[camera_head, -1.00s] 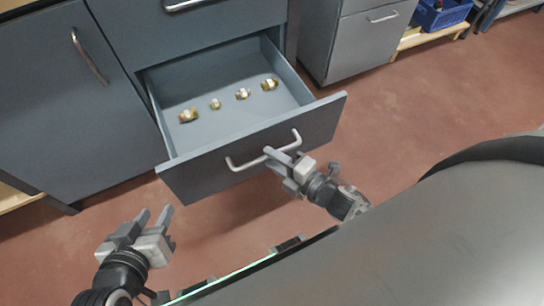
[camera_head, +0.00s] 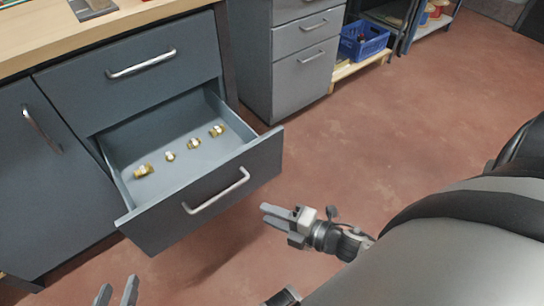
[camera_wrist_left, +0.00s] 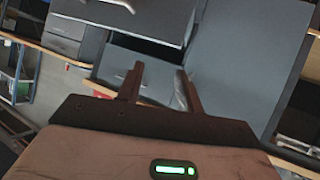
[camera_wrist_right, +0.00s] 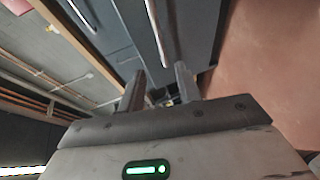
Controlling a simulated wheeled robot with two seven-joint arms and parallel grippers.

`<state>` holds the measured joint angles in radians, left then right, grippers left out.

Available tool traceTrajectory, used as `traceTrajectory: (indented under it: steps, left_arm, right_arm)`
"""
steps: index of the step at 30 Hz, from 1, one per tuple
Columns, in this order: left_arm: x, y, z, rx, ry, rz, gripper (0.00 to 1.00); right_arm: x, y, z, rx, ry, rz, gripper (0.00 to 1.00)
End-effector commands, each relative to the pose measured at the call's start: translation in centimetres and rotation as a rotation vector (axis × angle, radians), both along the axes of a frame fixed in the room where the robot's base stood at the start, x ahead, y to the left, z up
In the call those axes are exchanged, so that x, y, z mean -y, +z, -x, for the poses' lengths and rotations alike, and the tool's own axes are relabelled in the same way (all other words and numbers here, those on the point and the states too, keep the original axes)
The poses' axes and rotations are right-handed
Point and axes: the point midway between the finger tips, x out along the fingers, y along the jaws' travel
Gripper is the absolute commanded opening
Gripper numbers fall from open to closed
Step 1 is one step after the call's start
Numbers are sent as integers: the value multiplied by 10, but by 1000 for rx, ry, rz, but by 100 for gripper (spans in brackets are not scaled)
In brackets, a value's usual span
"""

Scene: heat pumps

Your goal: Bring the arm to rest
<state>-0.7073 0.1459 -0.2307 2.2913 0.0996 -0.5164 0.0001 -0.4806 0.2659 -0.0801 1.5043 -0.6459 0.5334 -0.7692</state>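My right gripper (camera_head: 266,213) is right of the open drawer's front, apart from the handle (camera_head: 217,191), with clear space between its fingers. Its fingers also stand apart and empty in the right wrist view (camera_wrist_right: 160,74). My left gripper (camera_head: 116,290) is at the bottom left of the head view, partly cut off by the frame edge. Its fingers are spread and empty in the left wrist view (camera_wrist_left: 160,78).
The grey drawer (camera_head: 205,196) stands pulled out and holds several brass fittings. Grey cabinets and a wooden worktop (camera_head: 40,42) are at the left. A blue crate (camera_head: 364,42) sits on a low shelf at the back. Red floor to the right is clear.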

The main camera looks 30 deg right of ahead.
Motion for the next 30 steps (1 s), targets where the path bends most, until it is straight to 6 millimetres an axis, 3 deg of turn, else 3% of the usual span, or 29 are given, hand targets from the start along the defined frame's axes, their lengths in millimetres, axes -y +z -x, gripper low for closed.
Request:
traceTrajectory:
  steps: [10, 14, 18, 21, 25, 30]
  left_arm:
    - [0, 2, 0, -5, -1, -2, 36]
    - [-1, 23, 0, -15, -2, -9, 36]
    - [-6, 42, -1, -33, 5, -34, 36]
    - [-9, 53, 1, -46, 10, -43, 36]
    - [-11, 60, 2, -57, 15, -51, 36]
    - [-11, 59, 3, -61, 18, -54, 36]
  right_arm:
    - [-1, 7, -1, -11, -19, -22, 34]
    - [-4, 51, -8, -115, -172, -220, 34]
    - [-15, 112, -7, -360, -431, -635, 34]
    - [-30, 145, 4, -558, -579, -924, 34]
    - [-51, 173, 20, -767, -697, -1179, 34]
    - [-64, 181, 30, -876, -748, -1292, 34]
